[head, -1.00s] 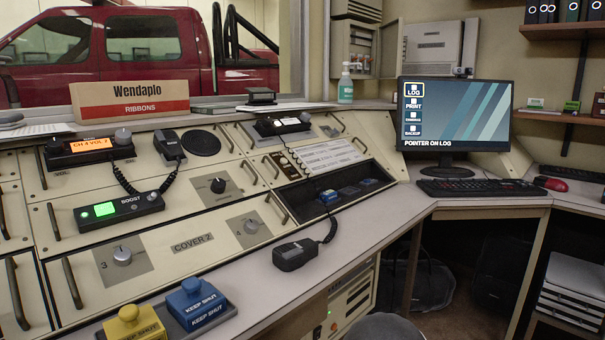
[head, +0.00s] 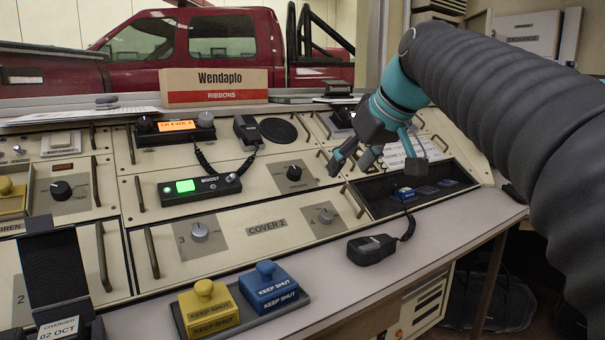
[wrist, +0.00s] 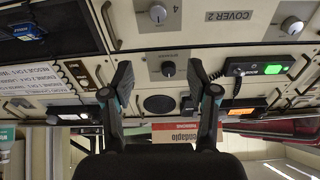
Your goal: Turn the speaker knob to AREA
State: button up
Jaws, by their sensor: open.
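A small black knob (head: 294,172) on a grey plate sits below the round speaker grille (head: 278,130) on the sloped console; I take it for the speaker knob. Its markings are too small to read, so I cannot tell its setting. My gripper (head: 376,165) is open and empty, above the console to the right of this knob in the head view. In the upside-down wrist view, the knob (wrist: 168,69) shows beyond and between the spread fingertips of my gripper (wrist: 160,75). No finger visibly touches it.
Silver knobs 3 (head: 199,232) and 4 (head: 325,215) sit on the lower panel. A lit BOOST box (head: 198,188), a corded handset (head: 247,130) and several raised handles surround the black knob. Yellow (head: 207,308) and blue (head: 268,284) KEEP SHUT buttons stand in front.

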aim_at(296, 170)
jog(key=w+a+r+n+y, duration=0.2)
jog(key=w+a+r+n, duration=0.1)
jog(key=w+r, duration=0.25)
jog(key=b+x, duration=0.3)
jog(key=x, duration=1.1)
jog(key=shift+w+f, duration=0.2)
jog(key=shift+f, duration=0.15)
grip_shut()
